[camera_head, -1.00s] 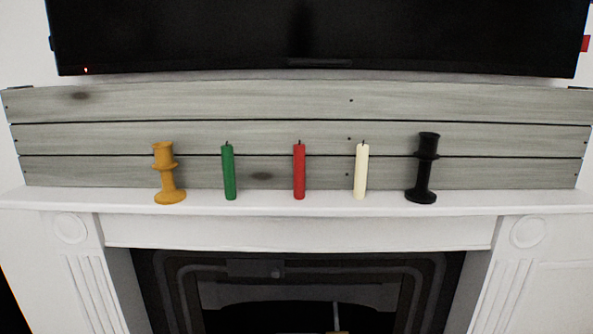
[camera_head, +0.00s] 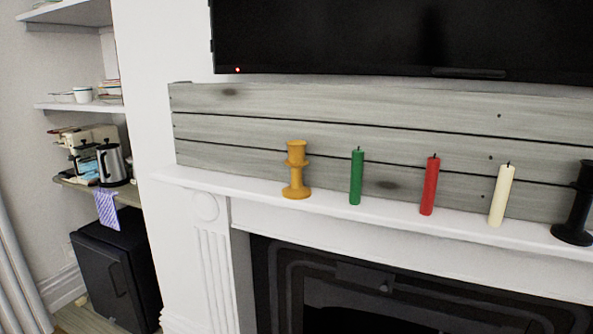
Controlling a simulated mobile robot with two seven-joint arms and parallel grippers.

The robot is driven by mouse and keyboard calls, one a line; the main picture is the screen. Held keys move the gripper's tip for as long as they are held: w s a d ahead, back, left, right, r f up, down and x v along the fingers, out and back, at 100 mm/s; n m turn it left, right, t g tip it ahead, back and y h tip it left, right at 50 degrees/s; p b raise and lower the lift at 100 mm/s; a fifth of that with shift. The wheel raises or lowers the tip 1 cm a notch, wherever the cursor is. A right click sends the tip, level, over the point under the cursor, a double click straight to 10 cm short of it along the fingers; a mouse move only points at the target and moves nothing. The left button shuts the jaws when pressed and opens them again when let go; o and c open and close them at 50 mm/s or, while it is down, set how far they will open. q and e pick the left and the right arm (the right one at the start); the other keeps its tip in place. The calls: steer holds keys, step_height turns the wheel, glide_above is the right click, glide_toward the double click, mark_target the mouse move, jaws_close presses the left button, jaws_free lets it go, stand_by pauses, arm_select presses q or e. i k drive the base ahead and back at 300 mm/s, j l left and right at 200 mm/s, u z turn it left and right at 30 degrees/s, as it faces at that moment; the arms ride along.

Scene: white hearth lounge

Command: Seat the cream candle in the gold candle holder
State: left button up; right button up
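The cream candle (camera_head: 502,195) stands upright on the white mantel shelf, right of the red candle. The gold candle holder (camera_head: 296,171) stands upright at the left part of the mantel, with nothing seen in its cup. The green candle (camera_head: 356,177) and the red candle (camera_head: 429,186) stand between them. Neither of my grippers is in view.
The black candle holder (camera_head: 575,208) is at the right edge, partly cut off. A grey plank panel (camera_head: 330,110) backs the white mantel (camera_head: 240,194), below a black television (camera_head: 400,40). Shelves with kitchenware and a kettle (camera_head: 112,163) are at the left.

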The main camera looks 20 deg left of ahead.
mark_target(296, 161)
steer(key=z, duration=0.5)
steer(key=i+j+z, duration=0.15)
steer(key=j+z, duration=0.7)
steer(key=j, duration=0.45)
steer(key=i+j+z, duration=0.15)
steer(key=j, duration=0.35)
